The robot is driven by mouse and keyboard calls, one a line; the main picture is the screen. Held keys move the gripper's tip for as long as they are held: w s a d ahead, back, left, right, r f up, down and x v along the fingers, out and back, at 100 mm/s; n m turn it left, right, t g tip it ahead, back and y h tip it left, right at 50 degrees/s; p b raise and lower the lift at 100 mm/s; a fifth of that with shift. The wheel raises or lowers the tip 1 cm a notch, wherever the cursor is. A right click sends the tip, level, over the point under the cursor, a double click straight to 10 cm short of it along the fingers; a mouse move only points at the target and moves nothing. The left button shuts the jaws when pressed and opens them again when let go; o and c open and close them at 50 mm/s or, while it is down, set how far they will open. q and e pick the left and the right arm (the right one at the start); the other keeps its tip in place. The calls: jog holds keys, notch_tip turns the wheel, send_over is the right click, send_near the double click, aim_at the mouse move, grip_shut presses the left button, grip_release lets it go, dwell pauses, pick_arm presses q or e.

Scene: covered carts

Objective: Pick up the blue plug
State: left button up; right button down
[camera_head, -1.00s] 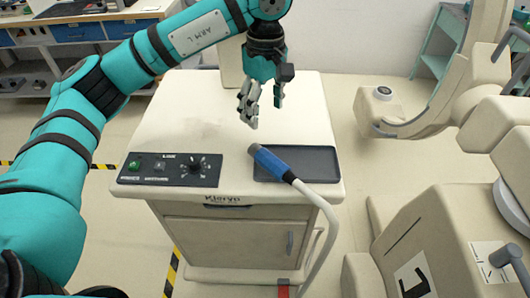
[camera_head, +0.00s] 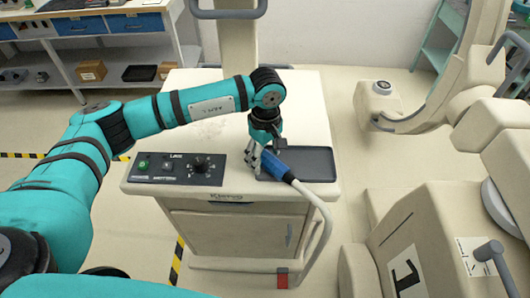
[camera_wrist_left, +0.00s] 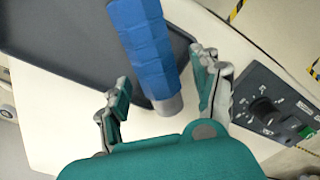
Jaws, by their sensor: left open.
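The blue plug (camera_head: 273,165) is at the end of a pale cable and lies over the left part of the dark tray (camera_head: 318,163) on the cart top. My left gripper (camera_head: 262,160) is down at the plug's far end, partly covering it. In the left wrist view the blue plug (camera_wrist_left: 147,45) lies between the two spread fingers of my left gripper (camera_wrist_left: 163,95), with its grey end towards the palm. Gaps show between the plug and the fingers. My right gripper is not in view.
A control panel (camera_head: 175,168) with a green button and a dial is on the cart top, left of the tray. The cable (camera_head: 325,215) hangs over the cart's front right edge. Large pale equipment (camera_head: 430,225) stands to the right.

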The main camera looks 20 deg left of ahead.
pick_arm(q)
jog(key=shift+f, duration=0.15)
grip_shut()
dwell(0.4)
